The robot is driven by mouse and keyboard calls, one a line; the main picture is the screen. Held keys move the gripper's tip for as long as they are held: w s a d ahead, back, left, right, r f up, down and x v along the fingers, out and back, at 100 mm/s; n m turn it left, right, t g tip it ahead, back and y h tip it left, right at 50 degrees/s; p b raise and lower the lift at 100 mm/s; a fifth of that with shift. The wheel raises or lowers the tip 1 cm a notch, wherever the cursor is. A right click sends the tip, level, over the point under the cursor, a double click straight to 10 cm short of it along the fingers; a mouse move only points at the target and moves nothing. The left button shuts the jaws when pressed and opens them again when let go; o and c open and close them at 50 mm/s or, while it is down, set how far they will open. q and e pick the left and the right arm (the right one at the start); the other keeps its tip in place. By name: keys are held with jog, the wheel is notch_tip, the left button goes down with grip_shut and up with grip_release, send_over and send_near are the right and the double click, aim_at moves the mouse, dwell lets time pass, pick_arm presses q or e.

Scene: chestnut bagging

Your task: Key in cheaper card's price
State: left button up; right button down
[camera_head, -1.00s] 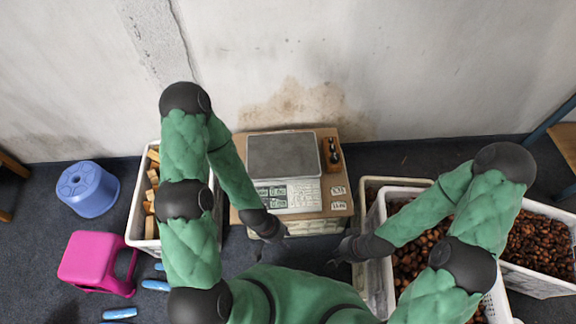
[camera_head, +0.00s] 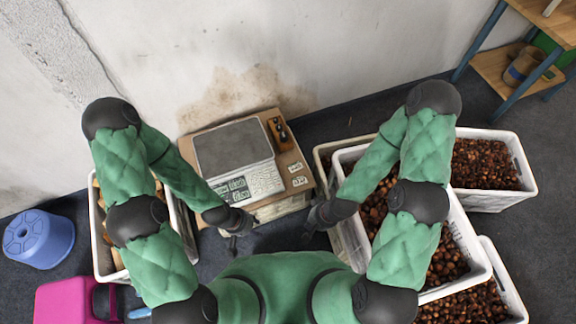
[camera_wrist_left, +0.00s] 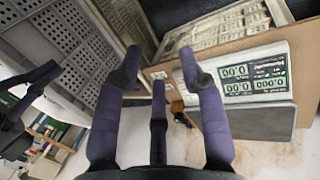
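The scale (camera_head: 231,146) sits on a small wooden table, with a grey pan, a green-lit display (camera_head: 232,189) and a pale keypad (camera_head: 264,178). In the left wrist view the display (camera_wrist_left: 253,80) shows 0.00-like readings. Two white price cards (camera_head: 295,167) (camera_head: 299,181) lie on the wood right of the keypad; their figures are too small to read surely. My left gripper (camera_head: 235,240) is just in front of the scale's front edge, apart from the keys. Its fingers (camera_wrist_left: 159,72) are spread and empty. My right gripper (camera_head: 308,232) is right of it, beside the white crate; its fingers are unclear.
A dark wooden-handled item (camera_head: 280,133) lies right of the pan. White crates of chestnuts (camera_head: 480,265) stand at the right. A wall stands behind.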

pick_arm(q)
jog(key=shift+c, duration=0.3)
dwell(0.4)
grip_shut()
dwell(1.1)
